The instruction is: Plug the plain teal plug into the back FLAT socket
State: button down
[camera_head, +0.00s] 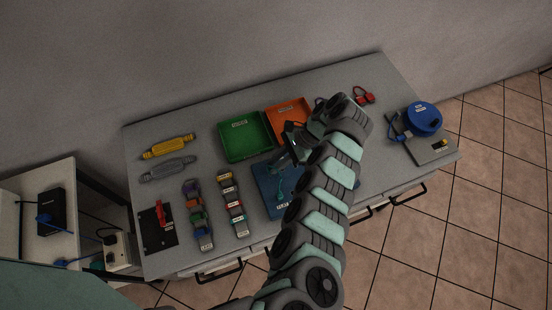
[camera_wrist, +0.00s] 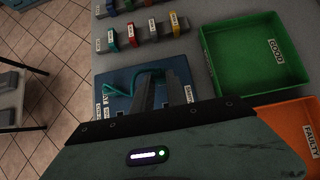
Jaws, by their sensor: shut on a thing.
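My gripper (camera_wrist: 167,82) is low over a blue board (camera_wrist: 118,78), and its fingers are close together. A teal cable (camera_wrist: 121,80) curves over the board and runs up to the fingers. The teal plug is at its end between the fingers, mostly hidden by them. In the head view my gripper (camera_head: 283,160) is over the back part of the blue board (camera_head: 265,195), and my arm covers the board's right side. White labels (camera_wrist: 189,93) sit on the board, too small to read surely. I cannot make out the back FLAT socket.
A green tray (camera_head: 240,148) and an orange tray (camera_head: 288,110) stand behind the board. Two racks of coloured clips (camera_head: 233,215) lie to the left. A blue reel (camera_head: 423,118) is at the far right. A side shelf (camera_head: 60,245) stands left of the table.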

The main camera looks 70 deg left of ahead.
jog(key=shift+f+b, duration=0.45)
jog(key=shift+f, duration=0.35)
jog(key=c, duration=1.3)
grip_release()
jog(key=shift+o, duration=0.2)
jog(key=shift+w, duration=0.1)
jog(key=b+v, duration=0.1)
jog(key=v, duration=0.9)
jog(key=shift+w+r, duration=0.15)
jog(key=shift+r, duration=0.15)
